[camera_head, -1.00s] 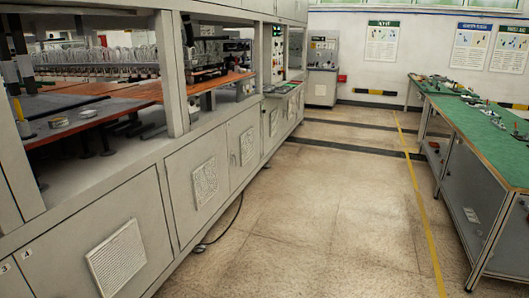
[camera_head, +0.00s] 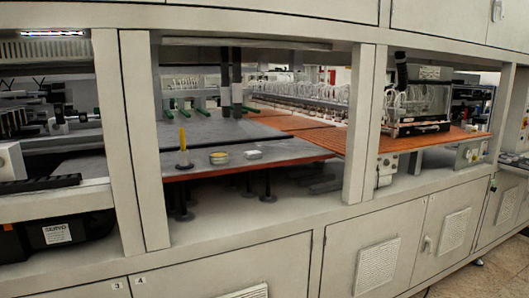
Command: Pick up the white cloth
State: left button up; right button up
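A small white folded item (camera_head: 252,155), which looks like the white cloth, lies on the grey work surface (camera_head: 120,167) inside the machine frame. It is small in the picture, so I cannot be sure it is fabric. A round, shallow, yellowish-white item (camera_head: 219,157) lies just left of it. A yellow upright item with a wider base (camera_head: 183,148) stands further left. Neither of my grippers shows in the head view, and nothing touches the white item.
Pale upright posts (camera_head: 358,125) and a lower cabinet front (camera_head: 230,250) bound the machine opening. An orange slatted surface (camera_head: 325,141) extends right. A black-framed unit (camera_head: 415,105) stands above it. A strip of floor (camera_head: 490,278) shows at lower right.

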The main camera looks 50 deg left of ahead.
aim_at(253, 154)
jog(key=i+l+u, duration=0.15)
jog(key=i+u, duration=0.35)
jog(key=i+l+u, duration=1.3)
jog(key=l+u, duration=0.15)
jog(key=l, duration=0.2)
